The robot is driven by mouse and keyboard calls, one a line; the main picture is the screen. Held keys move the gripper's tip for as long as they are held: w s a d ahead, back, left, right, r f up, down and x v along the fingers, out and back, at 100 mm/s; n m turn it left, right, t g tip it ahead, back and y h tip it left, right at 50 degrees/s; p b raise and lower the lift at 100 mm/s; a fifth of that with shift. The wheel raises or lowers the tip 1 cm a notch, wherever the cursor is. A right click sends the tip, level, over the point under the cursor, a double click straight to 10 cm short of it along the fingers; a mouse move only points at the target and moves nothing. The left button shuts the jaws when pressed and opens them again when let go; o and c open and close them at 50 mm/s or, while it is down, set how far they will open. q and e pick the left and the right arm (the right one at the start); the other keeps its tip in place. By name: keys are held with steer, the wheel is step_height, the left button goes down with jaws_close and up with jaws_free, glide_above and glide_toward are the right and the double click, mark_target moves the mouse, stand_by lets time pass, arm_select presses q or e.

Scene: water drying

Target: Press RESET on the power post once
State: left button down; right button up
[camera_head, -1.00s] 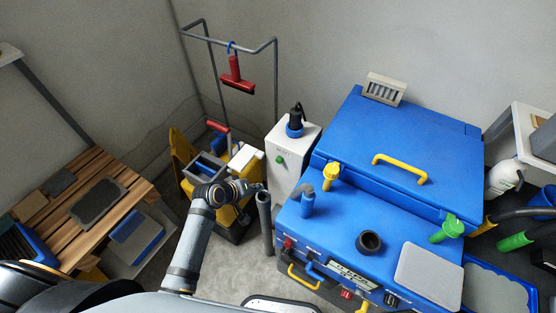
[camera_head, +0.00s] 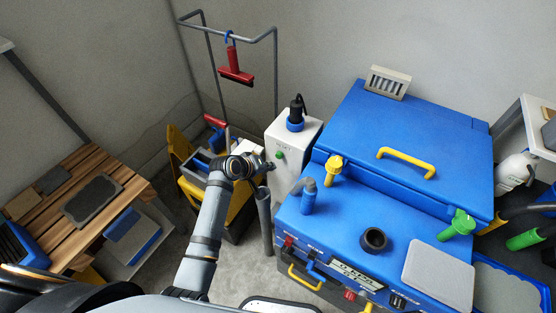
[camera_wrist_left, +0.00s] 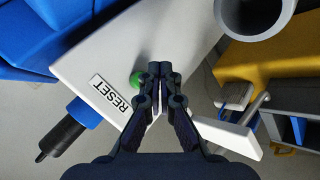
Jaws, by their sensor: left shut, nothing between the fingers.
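The white power post (camera_head: 290,140) stands upright left of the blue machine, with a black plug in a blue socket on top. Its green button (camera_head: 280,155) sits on the front face, just below the RESET lettering. In the left wrist view the RESET label (camera_wrist_left: 109,93) is clear, and the green button (camera_wrist_left: 135,80) is partly hidden behind the fingers. My left gripper (camera_head: 269,167) is shut and empty, close to the post's front face, slightly below and left of the button. In the wrist view its fingertips (camera_wrist_left: 153,72) overlap the button's edge; I cannot tell whether they touch it.
A grey upright pipe (camera_head: 264,222) stands right below the gripper. A yellow mop cart (camera_head: 175,150) is to the left, and the blue machine (camera_head: 335,220) to the right. A red squeegee (camera_head: 235,67) hangs from a grey rack behind. Wooden pallet at far left.

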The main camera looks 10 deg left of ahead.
mark_target(279, 156)
arm_select(q)
steer(key=shift+w+d, duration=0.3)
steer(key=shift+w, duration=0.4)
steer(key=shift+r, duration=0.1)
stand_by(0.9)
steer(key=shift+w+d, duration=0.15)
steer(key=shift+w, duration=0.25)
